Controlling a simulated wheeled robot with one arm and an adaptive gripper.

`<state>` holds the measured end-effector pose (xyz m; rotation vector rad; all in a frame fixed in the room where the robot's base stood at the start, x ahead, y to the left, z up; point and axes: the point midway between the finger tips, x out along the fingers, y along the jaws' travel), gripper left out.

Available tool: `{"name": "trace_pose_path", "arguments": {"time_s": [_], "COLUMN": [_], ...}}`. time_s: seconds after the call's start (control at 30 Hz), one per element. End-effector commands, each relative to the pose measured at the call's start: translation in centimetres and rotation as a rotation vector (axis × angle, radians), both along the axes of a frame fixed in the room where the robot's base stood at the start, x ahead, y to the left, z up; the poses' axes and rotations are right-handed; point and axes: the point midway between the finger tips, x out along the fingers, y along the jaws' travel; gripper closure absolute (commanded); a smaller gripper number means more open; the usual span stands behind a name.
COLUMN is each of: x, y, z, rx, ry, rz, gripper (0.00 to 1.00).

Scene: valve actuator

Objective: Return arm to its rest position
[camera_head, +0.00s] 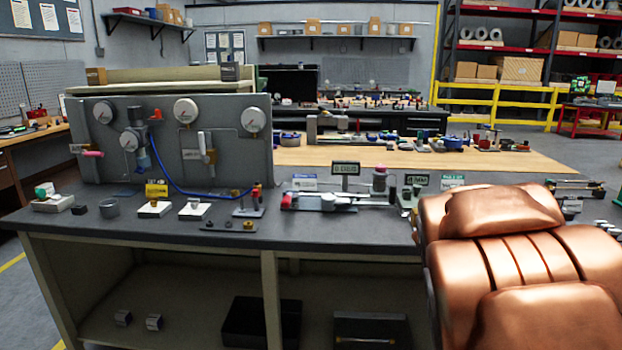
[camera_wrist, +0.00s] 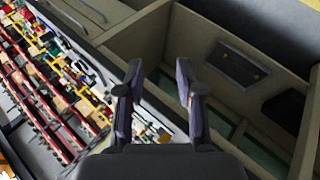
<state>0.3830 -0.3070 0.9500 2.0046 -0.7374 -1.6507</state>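My gripper (camera_wrist: 159,78) shows in the wrist view, with its two dark fingers spread apart and nothing between them. It is open and touches nothing that I can see. Beyond it, the view is tilted, with the open shelf space under a bench at the right and crowded red racks at the left. In the head view, a copper-coloured part of my own arm (camera_head: 530,265) fills the lower right and hides the bench's right end. The gripper itself is not visible in the head view.
The dark-topped workbench (camera_head: 330,228) carries a gauge panel (camera_head: 95,160) with a blue hose, a digital display (camera_head: 346,169) and several small fittings. A black bin (camera_head: 262,322) sits on its lower shelf. A wooden table (camera_head: 480,160) stands behind. Floor shows at the far left.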

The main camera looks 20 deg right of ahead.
Motion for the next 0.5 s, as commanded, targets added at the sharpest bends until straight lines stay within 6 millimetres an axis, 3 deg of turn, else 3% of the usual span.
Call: {"name": "trace_pose_path", "arguments": {"time_s": [0.03, 0.3, 0.5], "x": [-1.2, -8.9, -15.3], "y": [2.7, 17.1, 26.2], "z": [1.4, 2.6, 3.8], "rx": [0.055, 0.392, 0.604], "ry": [0.004, 0.108, 0.243], "rz": [-0.014, -0.053, -0.017], "gripper": [0.64, 0.64, 0.64]}}
